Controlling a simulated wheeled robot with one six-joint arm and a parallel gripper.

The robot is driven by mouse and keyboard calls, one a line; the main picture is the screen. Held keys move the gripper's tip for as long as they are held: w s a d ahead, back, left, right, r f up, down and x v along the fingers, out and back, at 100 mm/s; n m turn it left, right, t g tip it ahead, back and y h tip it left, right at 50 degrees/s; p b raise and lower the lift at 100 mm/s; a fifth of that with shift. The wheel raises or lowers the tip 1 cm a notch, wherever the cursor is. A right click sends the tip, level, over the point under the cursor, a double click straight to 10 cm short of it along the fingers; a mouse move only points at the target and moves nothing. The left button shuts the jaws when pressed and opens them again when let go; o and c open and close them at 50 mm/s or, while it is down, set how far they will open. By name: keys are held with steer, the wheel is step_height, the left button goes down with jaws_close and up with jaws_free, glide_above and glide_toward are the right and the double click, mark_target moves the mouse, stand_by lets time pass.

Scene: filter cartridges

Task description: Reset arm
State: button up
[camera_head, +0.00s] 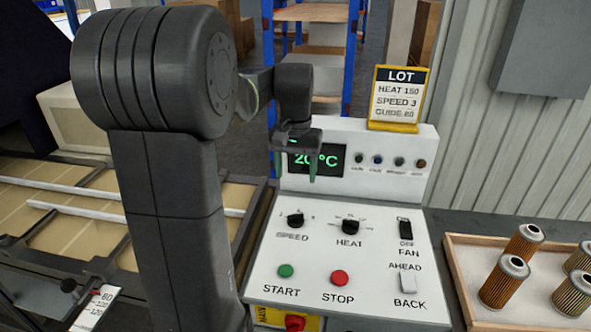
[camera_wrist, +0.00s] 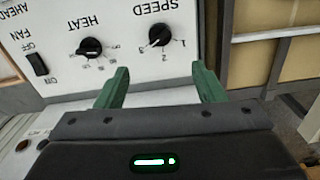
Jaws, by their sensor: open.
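My gripper (camera_head: 295,165) is in front of the control panel's display, with its fingers pointing down. In the wrist view my gripper (camera_wrist: 160,88) shows two green fingers spread apart with nothing between them. The white control panel (camera_head: 335,240) carries a SPEED knob (camera_head: 295,220), a HEAT knob (camera_head: 350,227), a black FAN switch (camera_head: 405,229) and a white AHEAD/BACK switch (camera_head: 408,281). In the wrist view the SPEED knob (camera_wrist: 159,35) and HEAT knob (camera_wrist: 90,47) appear upside down, beyond the fingertips. The display (camera_head: 330,159) is partly hidden by my gripper and reads about 20 °C.
A green START button (camera_head: 286,271) and red STOP button (camera_head: 339,278) sit low on the panel. A yellow LOT card (camera_head: 398,95) stands on top. A wooden tray (camera_head: 462,270) with several filter cartridges (camera_head: 504,282) is at right. A conveyor (camera_head: 40,240) lies at left.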

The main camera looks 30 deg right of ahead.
mark_target(295, 215)
stand_by(0.4)
step_height(295, 215, down, 14)
steer(key=shift+r+p, duration=0.1)
steer(key=shift+p, duration=0.2)
stand_by(0.5)
